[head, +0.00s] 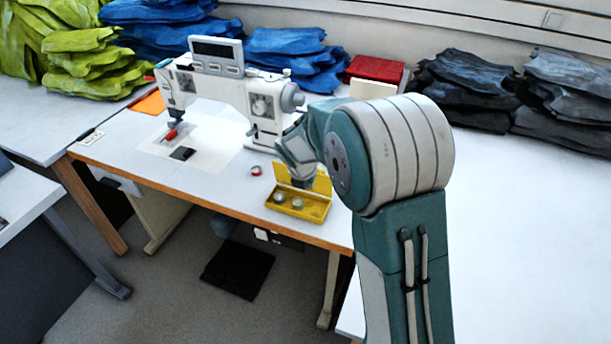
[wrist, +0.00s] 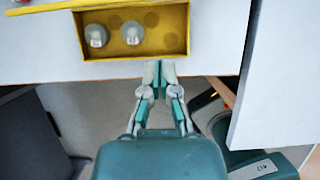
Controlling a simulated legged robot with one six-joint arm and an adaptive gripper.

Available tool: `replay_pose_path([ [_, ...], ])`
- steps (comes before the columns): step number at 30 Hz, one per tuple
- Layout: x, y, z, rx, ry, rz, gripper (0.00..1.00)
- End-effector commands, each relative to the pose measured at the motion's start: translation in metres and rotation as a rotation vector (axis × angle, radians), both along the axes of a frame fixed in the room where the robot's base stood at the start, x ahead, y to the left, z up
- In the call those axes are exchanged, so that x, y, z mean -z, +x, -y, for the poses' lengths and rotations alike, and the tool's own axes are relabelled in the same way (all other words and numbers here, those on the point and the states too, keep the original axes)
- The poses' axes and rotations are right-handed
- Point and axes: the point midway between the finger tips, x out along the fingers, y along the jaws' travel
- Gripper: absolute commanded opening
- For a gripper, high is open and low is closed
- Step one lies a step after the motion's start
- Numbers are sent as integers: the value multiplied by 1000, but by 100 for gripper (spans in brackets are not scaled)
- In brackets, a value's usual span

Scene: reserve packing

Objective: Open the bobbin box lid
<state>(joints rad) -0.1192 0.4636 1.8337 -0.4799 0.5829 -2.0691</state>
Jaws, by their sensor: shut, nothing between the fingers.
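The yellow bobbin box (head: 318,213) sits near the front edge of the white sewing table. Its lid (head: 322,184) stands raised at the back, and the tray is open, with two silvery bobbins inside. In the wrist view the box (wrist: 150,54) shows from above with the bobbins (wrist: 132,32) in its left part; a yellow strip of the lid (wrist: 45,8) crosses the top edge. My gripper (wrist: 158,68) is shut and empty, its tips near the box's front wall in that picture. In the head view my wrist hides part of the lid, and contact cannot be told.
A red-topped spool (head: 256,170) lies left of the box. The white sewing machine (head: 225,90) stands behind it, with a dark pad (head: 182,153) on its plate. Fabric piles line the back. The white table (head: 520,230) at right is clear.

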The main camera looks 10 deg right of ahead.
Motion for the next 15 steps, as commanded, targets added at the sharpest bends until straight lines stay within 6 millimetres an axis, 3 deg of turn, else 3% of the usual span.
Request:
replay_pose_path([
  [3,23,7,5,0,-1,-4,0],
  [9,14,32,21,3,2,2,0],
  [15,12,40,26,1,1,2,0],
])
